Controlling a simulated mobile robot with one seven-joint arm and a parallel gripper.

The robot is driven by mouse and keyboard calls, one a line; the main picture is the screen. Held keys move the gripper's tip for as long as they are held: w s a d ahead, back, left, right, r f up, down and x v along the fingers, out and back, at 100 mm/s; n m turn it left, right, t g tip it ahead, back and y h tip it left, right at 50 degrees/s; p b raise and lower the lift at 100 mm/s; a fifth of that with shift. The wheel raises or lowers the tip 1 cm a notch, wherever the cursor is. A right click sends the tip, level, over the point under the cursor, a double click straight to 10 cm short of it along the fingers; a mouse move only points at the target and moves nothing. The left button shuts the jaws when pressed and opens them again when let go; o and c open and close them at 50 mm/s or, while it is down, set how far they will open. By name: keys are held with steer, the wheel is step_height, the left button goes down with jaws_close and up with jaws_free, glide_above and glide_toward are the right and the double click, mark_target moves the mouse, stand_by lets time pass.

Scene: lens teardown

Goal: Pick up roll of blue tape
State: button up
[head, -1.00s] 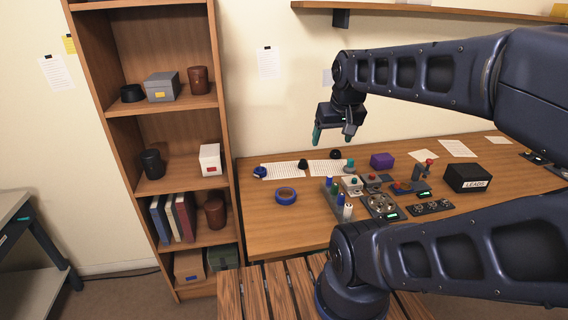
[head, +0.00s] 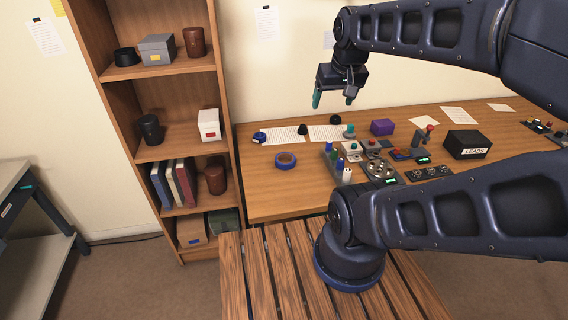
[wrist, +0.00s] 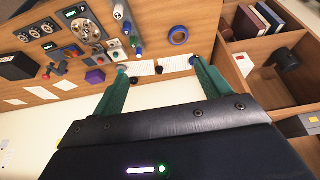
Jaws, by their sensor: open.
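The roll of blue tape (head: 286,160) lies flat on the wooden table, left of the tools, near the table's left part. It also shows in the wrist view (wrist: 179,36), beyond and between my fingers toward the right one. My gripper (head: 333,99) hangs in the air above the back of the table, to the right of the tape and higher than it. Its teal fingers are apart with nothing between them, as the wrist view (wrist: 160,88) also shows. The tape is in full sight in both views.
Right of the tape stand markers in a holder (head: 337,163) and several control panels. Paper sheets (head: 283,135) and small knobs lie behind it. A purple box (head: 382,127) and a black LEADS box (head: 466,144) stand further right. A tall bookshelf (head: 237,190) borders the table's left end.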

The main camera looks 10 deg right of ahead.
steer(key=o, duration=0.5)
steer(key=n+g+h, duration=0.2)
steer(key=n+h, duration=1.1)
steer(key=n, duration=0.7)
glide_above(283, 160)
steer(key=s+a, duration=0.4)
steer(key=a, duration=0.6)
step_height(283, 160, down, 36)
steer(key=shift+s+a+r, duration=0.15)
steer(key=shift+x, duration=5.35)
